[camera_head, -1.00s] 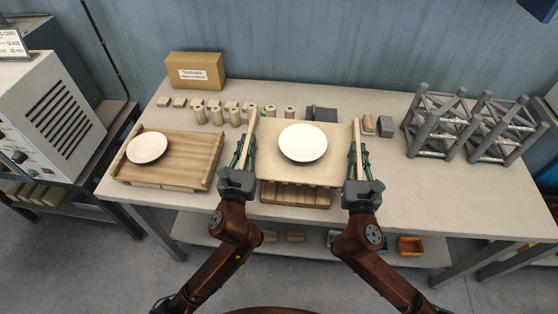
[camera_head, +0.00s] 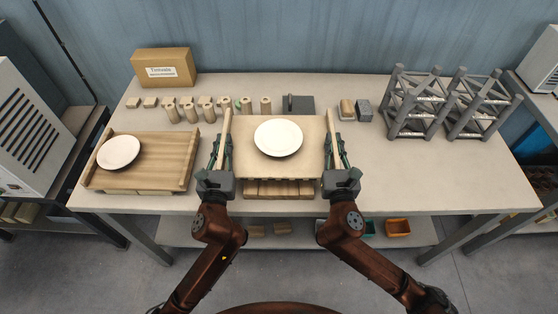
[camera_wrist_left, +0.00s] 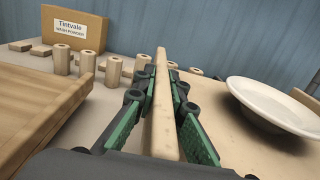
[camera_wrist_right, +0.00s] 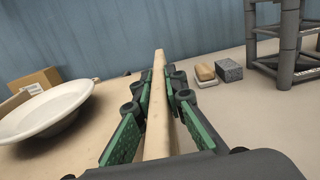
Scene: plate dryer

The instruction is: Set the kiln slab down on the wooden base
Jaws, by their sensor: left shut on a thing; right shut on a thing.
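The pale kiln slab (camera_head: 305,162) has a raised rail along each side and carries a white plate (camera_head: 278,138). My left gripper (camera_head: 221,152) is shut on its left rail, which also shows between the fingers in the left wrist view (camera_wrist_left: 163,110). My right gripper (camera_head: 336,153) is shut on its right rail, also seen in the right wrist view (camera_wrist_right: 157,110). A brown wooden base (camera_head: 278,190) shows under the slab's front edge; the slab hides most of it. I cannot tell whether they touch.
A brown wooden tray (camera_head: 165,168) with another white plate (camera_head: 118,152) stands to the left. Several wooden cylinders (camera_head: 205,110) and a cardboard box (camera_head: 164,67) are behind. A grey rack (camera_head: 440,105) stands at the right. Bare tabletop (camera_head: 415,175) lies right of the slab.

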